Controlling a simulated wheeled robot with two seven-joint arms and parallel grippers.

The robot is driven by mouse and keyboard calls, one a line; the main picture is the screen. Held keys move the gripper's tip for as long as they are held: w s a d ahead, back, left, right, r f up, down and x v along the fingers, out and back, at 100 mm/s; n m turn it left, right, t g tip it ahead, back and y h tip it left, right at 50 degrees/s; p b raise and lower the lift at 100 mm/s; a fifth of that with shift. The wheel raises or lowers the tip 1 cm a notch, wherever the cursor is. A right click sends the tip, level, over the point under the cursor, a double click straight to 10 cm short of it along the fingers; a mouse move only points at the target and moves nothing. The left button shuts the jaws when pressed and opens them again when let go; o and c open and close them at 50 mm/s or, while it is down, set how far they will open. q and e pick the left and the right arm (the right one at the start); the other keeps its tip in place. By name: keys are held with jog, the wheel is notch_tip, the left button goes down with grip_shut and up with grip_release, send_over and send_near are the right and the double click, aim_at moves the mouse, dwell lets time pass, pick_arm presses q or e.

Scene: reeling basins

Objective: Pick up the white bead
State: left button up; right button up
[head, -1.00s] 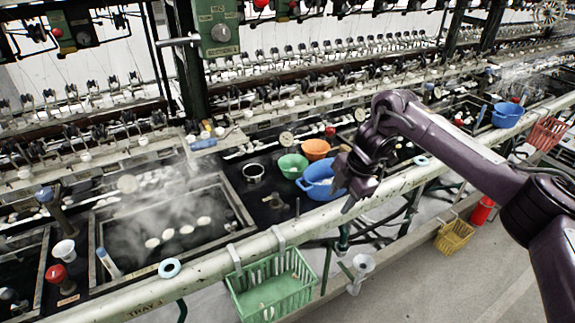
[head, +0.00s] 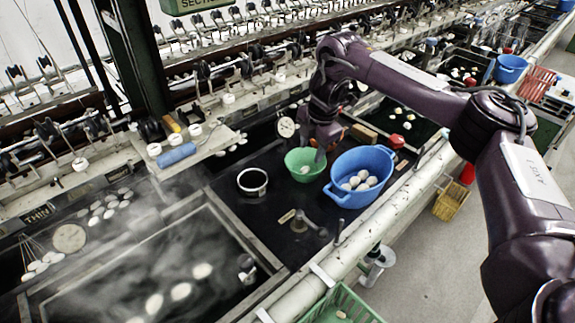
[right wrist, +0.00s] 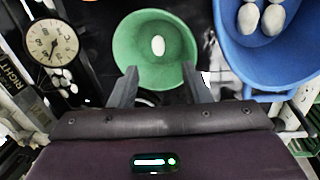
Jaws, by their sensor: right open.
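The white bead (right wrist: 158,45), a small pale oval, lies inside the green bowl (right wrist: 128,40), near the middle of its floor in the right wrist view. In the head view the bead (head: 305,169) is a small white spot in the green bowl (head: 293,160). My right gripper (right wrist: 159,72) is open and empty, its two fingers apart over the near side of the bowl, with the bead beyond and between them. In the head view the right gripper (head: 320,154) points down at the bowl's right side. My left gripper is not in view.
A blue basin (head: 345,196) with several white ovals stands close at the right of the bowl. A dial gauge (head: 286,127) stands behind, and a dark round cup (head: 252,182) is at the left. A steaming basin (head: 212,255) lies at lower left.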

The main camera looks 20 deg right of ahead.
aim_at(305, 169)
jog(key=f, duration=0.1)
jog(key=f+b, duration=0.1)
jog(key=shift+w+a+f, duration=0.25)
jog(key=shift+w+f, duration=0.05)
jog(key=shift+w, duration=0.1)
jog(key=shift+s+f, duration=0.1)
jog(key=shift+f, duration=0.6)
jog(key=f, duration=0.1)
jog(key=w+f+p, duration=0.1)
jog(key=f, duration=0.1)
jog(key=shift+a+f, duration=0.15)
jog(key=shift+f, duration=0.25)
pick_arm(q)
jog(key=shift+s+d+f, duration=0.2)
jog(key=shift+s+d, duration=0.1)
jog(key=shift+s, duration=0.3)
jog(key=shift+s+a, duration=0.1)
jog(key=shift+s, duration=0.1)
pick_arm(e)
jog(key=c, duration=0.7)
